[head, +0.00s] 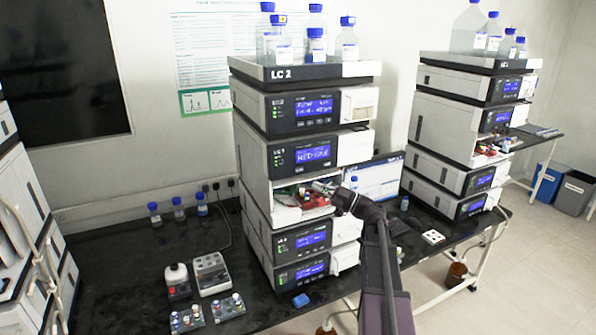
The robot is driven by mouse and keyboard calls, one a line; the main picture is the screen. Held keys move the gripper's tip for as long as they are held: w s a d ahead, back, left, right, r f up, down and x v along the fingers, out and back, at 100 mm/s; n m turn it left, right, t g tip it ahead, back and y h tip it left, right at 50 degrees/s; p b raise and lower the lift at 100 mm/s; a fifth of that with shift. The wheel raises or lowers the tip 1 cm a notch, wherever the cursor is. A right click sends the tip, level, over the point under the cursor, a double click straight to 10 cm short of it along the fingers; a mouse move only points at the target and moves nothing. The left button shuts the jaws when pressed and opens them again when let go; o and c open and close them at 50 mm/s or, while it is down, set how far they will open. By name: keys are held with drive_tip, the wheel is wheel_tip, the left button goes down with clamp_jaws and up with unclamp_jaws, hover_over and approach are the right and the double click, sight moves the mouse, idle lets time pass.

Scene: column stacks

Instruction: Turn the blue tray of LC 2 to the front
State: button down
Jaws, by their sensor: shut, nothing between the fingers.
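The LC 2 stack (295,150) stands on the black bench in the head view, with its name on the top tray. Its middle compartment (288,214) is open at the front. Inside, a red tray (317,204) shows at the front. Small coloured items sit behind it, too small to tell apart, and I cannot clearly make out the blue tray. My gripper (322,187) is at the right side of this opening with its fingers reaching inside. It is shut and empty. My wrist hides the right part of the compartment; I cannot tell whether the fingers touch anything.
The LC 1 stack (470,130) stands to the right, with a monitor (376,180) between the stacks. Bottles (315,45) stand on top of LC 2. Vial racks (228,307) and a small mixer (177,281) are at the front left.

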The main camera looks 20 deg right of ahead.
sight(296, 170)
drive_tip(key=shift+w, duration=0.15)
drive_tip(key=shift+w+a, duration=0.15)
drive_tip(key=shift+w, duration=4.15)
drive_tip(key=shift+w, duration=0.15)
drive_tip(key=shift+w, duration=0.25)
drive_tip(key=shift+w, duration=0.4)
drive_tip(key=shift+s, duration=0.85)
drive_tip(key=shift+s, duration=2.5)
